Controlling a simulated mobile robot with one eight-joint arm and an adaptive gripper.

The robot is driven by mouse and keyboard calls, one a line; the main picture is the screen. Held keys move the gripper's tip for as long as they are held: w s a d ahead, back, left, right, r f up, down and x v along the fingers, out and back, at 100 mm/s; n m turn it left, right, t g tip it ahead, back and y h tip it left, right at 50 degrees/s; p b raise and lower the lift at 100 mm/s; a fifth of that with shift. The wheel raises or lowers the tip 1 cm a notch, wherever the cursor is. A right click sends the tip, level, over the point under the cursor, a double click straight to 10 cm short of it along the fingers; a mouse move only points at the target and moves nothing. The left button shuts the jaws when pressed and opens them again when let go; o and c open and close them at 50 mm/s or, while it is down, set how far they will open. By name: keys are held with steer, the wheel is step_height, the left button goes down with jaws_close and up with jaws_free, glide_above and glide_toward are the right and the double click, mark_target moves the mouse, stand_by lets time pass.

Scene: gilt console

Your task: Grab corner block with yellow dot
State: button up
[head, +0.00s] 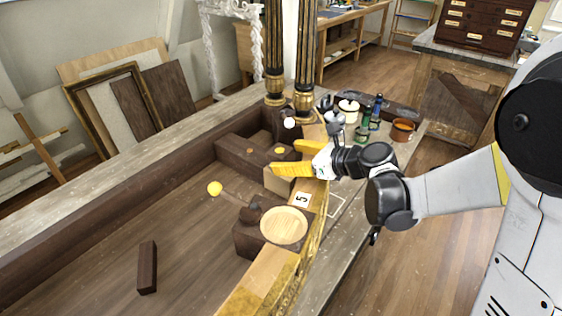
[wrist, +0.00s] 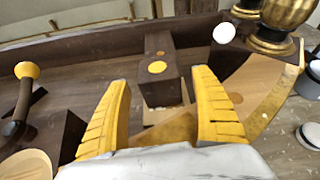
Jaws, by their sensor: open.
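A dark brown block with a yellow dot (wrist: 172,88) lies ahead of my gripper (wrist: 160,79), framed between the two yellow fingers in the wrist view. A smaller orange dot shows farther back along the dark wood. In the head view the dotted block (head: 268,157) sits at the far right corner of the dark-framed recess, partly covered by my fingers. My gripper (head: 284,157) reaches in from the right over the recess edge. It is open and empty, with its fingertips close to the block. I cannot tell whether they touch it.
A loose dark bar (head: 147,267) rests on the recess floor. Gilt columns (head: 274,55) rise just behind. Small bottles (head: 377,106) and a copper pot (head: 403,130) stand right.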

mark_target(280, 157)
steer(key=x, duration=0.3)
steer(key=shift+f+b, duration=0.15)
steer(key=shift+b, duration=0.2)
steer(key=shift+d, duration=0.1)
steer(key=shift+c, duration=0.5)
steer(key=c, duration=1.2)
